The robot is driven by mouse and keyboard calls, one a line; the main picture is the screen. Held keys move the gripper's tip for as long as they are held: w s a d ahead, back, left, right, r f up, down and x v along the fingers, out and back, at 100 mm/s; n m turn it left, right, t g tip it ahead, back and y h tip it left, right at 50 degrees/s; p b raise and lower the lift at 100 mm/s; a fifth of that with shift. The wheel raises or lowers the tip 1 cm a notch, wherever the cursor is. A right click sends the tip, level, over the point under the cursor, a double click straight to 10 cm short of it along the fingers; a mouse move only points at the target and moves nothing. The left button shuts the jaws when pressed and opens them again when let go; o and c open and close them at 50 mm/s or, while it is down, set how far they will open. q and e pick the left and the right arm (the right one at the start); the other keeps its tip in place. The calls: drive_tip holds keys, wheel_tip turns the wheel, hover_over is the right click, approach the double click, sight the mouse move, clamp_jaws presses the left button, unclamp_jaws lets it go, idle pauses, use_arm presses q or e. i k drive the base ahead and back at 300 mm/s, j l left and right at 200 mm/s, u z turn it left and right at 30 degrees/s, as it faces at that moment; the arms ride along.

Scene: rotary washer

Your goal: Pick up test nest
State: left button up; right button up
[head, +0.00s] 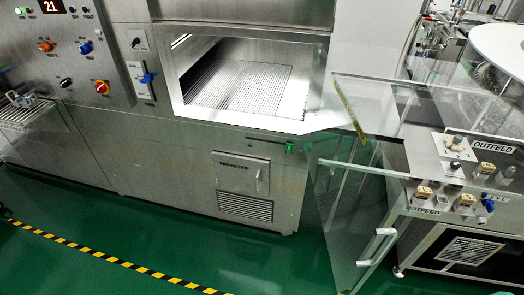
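No thing in the head view can be told for sure as the test nest. A small white plate with a round metal piece on it (454,145) lies on the outfeed surface at the right. Several small tan-topped blocks (485,168) and small metal pieces stand near it, beside the OUTFEED labels (493,147). They are too small to tell apart well. Neither of my grippers shows in the head view, so nothing is seen held.
A steel washer (180,160) stands at left and centre, its chamber (245,85) open with a ribbed floor. A transparent door with a handle (377,247) stands open between washer and outfeed table. A slatted shelf (30,112) juts out far left. Green floor (130,230) is clear.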

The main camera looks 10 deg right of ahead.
sight(23, 104)
drive_tip(key=l+u, duration=0.15)
drive_tip(key=l, duration=1.7)
drive_tip(key=k, duration=0.1)
drive_tip(key=u, duration=1.3)
drive_tip(key=i+j, duration=0.15)
drive_tip(key=j, duration=0.15)
drive_tip(key=i+j+u, duration=0.1)
drive_tip(key=j, duration=0.25)
drive_tip(key=i+j+u, duration=0.1)
drive_tip(key=i+j, duration=0.25)
drive_tip(key=i, duration=0.3)
drive_tip(key=i+j+z, duration=0.15)
drive_tip(key=i, duration=0.3)
drive_tip(key=i+j, duration=0.15)
drive_tip(key=i, duration=0.25)
drive_tip(key=i+j+z, duration=0.15)
drive_tip(key=i, duration=0.25)
